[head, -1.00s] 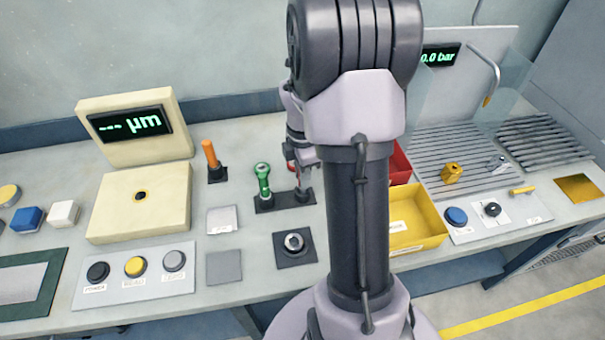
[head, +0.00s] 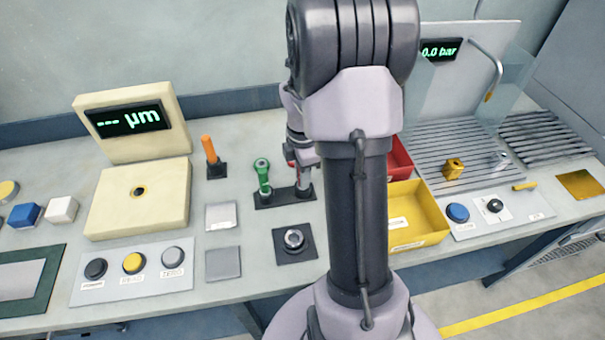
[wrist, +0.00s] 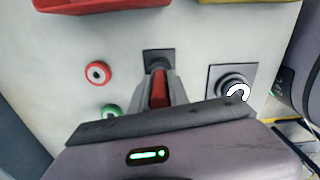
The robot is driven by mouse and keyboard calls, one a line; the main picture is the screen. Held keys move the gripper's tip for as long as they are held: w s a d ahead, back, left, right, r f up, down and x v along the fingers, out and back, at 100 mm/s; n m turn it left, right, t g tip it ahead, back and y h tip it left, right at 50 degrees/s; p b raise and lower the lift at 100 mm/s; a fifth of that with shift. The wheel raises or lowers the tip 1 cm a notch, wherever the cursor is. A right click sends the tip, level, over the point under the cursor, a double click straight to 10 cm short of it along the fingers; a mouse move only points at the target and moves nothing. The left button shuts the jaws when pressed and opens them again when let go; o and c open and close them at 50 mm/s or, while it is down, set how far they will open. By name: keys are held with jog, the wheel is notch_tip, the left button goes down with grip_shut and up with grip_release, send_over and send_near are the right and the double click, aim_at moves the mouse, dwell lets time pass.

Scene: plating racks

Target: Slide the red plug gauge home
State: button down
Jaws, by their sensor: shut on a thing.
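My gripper (wrist: 159,93) points down at the bench and is shut on the red plug gauge (wrist: 159,88), a red piece between the fingers in the wrist view. In the head view only a sliver of the red gauge (head: 291,164) shows beside the fingers. A green gauge (head: 263,176) stands upright at the left end of a black holder plate (head: 281,199). Whether the red gauge's lower end is in a hole is hidden.
A black block with a metal ring (head: 294,240) lies nearer me. An orange-handled piece (head: 209,150) stands left. Red (head: 400,160) and yellow bins (head: 420,238) are at right. Red-ringed (wrist: 97,73) and green-ringed round pieces (wrist: 111,110) lie left of my fingers in the wrist view.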

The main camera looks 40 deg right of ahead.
jog(key=c, duration=1.2)
grip_release()
jog(key=shift+o, duration=0.2)
notch_tip(320, 180, up, 17)
jog(key=p, duration=0.6)
jog(key=shift+r+p, duration=0.2)
jog(key=shift+p, duration=0.15)
jog(key=s+a+r+m+t+b, duration=0.25)
jog(key=a+m, duration=0.25)
jog(key=a, duration=0.5)
jog(key=s+a+r+m+t+b, duration=0.1)
jog(key=s+a+m+b, duration=0.3)
jog(key=a, duration=0.5)
jog(key=s+a+f+m+t+y+b, duration=0.1)
jog(key=s+a+f+m+t+y, duration=0.1)
jog(key=s+a+m, duration=0.4)
jog(key=a+m, duration=0.2)
jog(key=m, duration=0.1)
jog(key=shift+a+b, duration=0.2)
jog(key=shift+b, duration=0.1)
